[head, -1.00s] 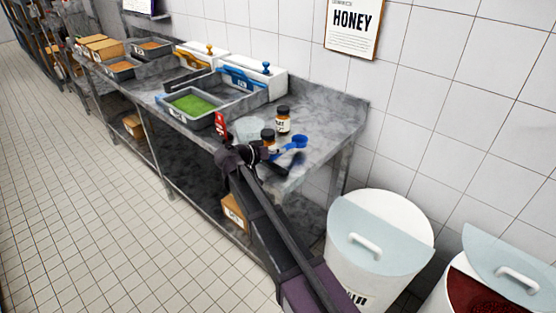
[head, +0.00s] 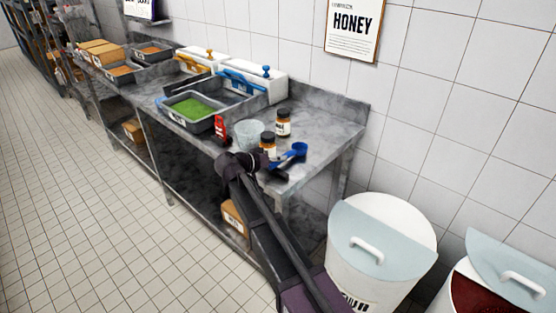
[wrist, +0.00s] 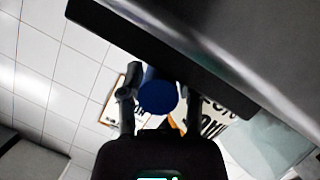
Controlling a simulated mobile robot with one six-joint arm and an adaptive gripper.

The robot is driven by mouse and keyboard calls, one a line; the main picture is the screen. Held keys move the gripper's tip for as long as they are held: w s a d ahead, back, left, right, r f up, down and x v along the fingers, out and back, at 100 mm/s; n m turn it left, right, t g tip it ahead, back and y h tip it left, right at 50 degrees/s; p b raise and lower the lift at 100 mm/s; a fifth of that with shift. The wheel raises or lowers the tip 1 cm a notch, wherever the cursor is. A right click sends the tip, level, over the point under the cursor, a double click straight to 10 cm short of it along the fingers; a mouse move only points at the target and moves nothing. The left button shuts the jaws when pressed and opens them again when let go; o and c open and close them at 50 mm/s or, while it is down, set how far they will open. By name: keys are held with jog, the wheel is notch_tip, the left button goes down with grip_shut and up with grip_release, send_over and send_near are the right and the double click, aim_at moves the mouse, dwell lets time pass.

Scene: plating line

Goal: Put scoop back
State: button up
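The blue scoop (head: 299,149) is over the right front part of the steel table (head: 335,135), beside a jar; I cannot tell its exact height above the top. My gripper (head: 281,168) is at the scoop's handle side, near the table's front edge, partly hidden by my arm. In the wrist view the round blue part of the scoop (wrist: 158,95) sits between the two fingers of my gripper (wrist: 160,88). The fingers look closed around the scoop; the exact contact is dark and hard to see.
Two brown jars (head: 283,122) (head: 267,144), a clear container (head: 248,133) and a red holder (head: 219,128) stand close to the scoop. A green-filled tray (head: 214,123) lies left. A white lidded bin (head: 415,215) and a bin with red contents (head: 478,300) stand right.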

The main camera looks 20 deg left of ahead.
jog(key=shift+r, duration=0.2)
jog(key=p+v, duration=0.4)
jog(key=v, duration=0.8)
jog(key=shift+w, duration=0.1)
dwell(1.7)
